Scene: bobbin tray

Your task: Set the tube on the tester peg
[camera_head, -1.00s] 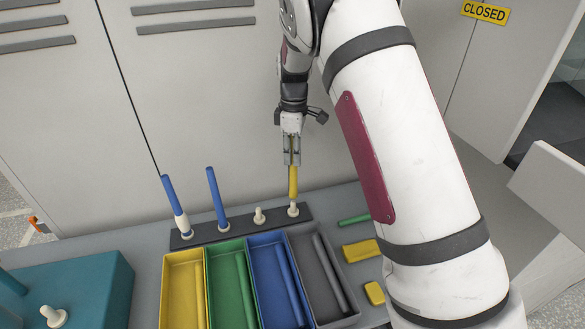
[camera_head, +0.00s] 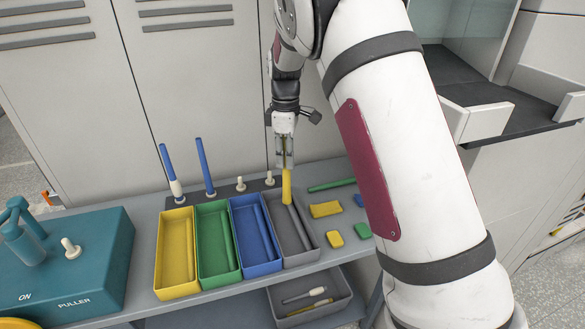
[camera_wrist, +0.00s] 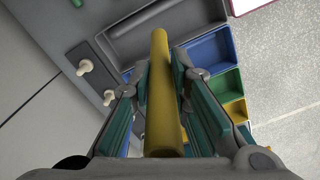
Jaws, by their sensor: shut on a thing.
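My gripper (camera_head: 285,163) is shut on a yellow tube (camera_head: 287,187), which hangs roughly upright over the back of the grey bin. In the wrist view the tube (camera_wrist: 162,95) runs between the two fingers. A dark rack behind the bins has two bare white pegs, one third from left (camera_head: 241,184) and one at the right end (camera_head: 270,179). The wrist view shows two bare pegs (camera_wrist: 85,66) beside the tube. A teal box (camera_head: 100,275) marked ON and PULLER carries another bare white peg (camera_head: 70,248). I see no tester label, so I cannot tell which peg is the tester's.
Blue tubes (camera_head: 170,170) stand on the rack's two left pegs. Yellow (camera_head: 163,250), green (camera_head: 204,262), blue (camera_head: 240,262) and grey (camera_head: 300,256) bins stand in a row. Small yellow, green and blue pieces lie right of them. A lower shelf holds a grey tray (camera_head: 328,307).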

